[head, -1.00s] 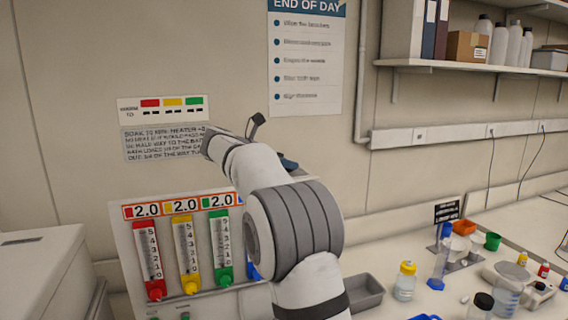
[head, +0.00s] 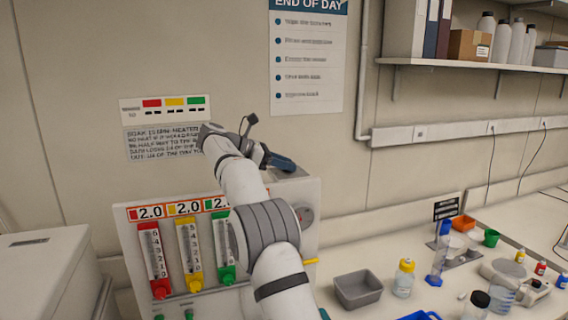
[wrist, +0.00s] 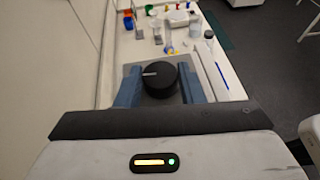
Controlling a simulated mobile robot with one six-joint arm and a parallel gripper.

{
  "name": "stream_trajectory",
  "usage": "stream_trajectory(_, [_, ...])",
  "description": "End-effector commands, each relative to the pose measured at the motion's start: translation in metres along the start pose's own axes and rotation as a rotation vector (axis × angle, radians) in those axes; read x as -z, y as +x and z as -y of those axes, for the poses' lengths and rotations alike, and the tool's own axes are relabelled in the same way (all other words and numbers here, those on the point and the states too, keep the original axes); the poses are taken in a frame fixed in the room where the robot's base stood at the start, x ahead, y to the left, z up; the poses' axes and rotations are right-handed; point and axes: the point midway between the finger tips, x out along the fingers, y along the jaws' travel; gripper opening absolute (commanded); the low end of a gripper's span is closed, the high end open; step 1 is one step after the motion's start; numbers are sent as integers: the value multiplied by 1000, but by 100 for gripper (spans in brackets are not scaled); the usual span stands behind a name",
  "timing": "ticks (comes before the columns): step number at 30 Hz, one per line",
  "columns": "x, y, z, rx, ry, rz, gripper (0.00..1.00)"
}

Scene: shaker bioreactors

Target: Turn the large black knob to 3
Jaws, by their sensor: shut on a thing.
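The large black knob (wrist: 160,80) is in the middle of the wrist view, seen from above. Its white pointer line points left in that view; I see no readable scale numbers around it. My gripper (wrist: 161,74) has a blue finger on each side of the knob and is shut on it. In the head view my gripper (head: 282,163) is at the top of the white panel unit (head: 312,190), and the knob is hidden there.
The unit's front has red (head: 155,262), yellow (head: 190,256) and green (head: 223,247) gauges, under displays reading 2.0. A label strip (head: 165,108) hangs on the wall behind. A grey tray (head: 358,290), bottles and cups stand on the bench to the right.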

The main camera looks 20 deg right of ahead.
Motion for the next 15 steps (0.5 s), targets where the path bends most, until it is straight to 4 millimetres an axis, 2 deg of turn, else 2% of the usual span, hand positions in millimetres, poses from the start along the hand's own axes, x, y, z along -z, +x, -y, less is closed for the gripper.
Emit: stream_trajectory(15, [0,1,-2,90,36,0,12])
